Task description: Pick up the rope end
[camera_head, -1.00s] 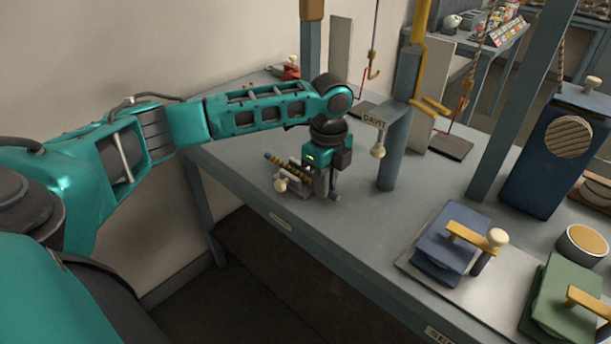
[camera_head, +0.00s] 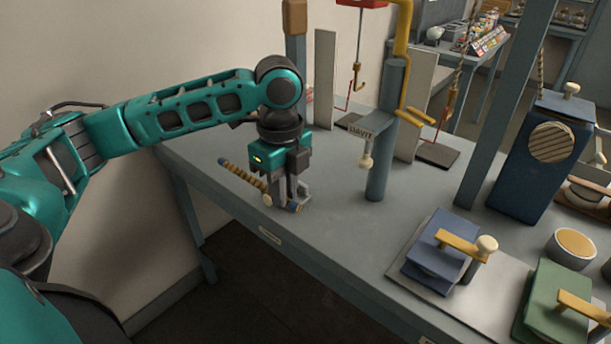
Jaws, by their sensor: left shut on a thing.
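The rope end (camera_head: 240,174) is a short tan, twisted piece with blue tips, seen at the left part of the grey bench. My left gripper (camera_head: 287,196) points down and is shut on the rope near its right, front part. The rope slants from upper left to lower right through the fingers. I cannot tell whether the rope touches the bench. My right gripper is out of view.
A blue-grey davit post (camera_head: 381,150) with a yellow arm stands right of the gripper. A blue block with a handle (camera_head: 437,258) and a green one (camera_head: 562,305) sit front right. A tall blue box (camera_head: 533,180) stands behind them. The bench between is clear.

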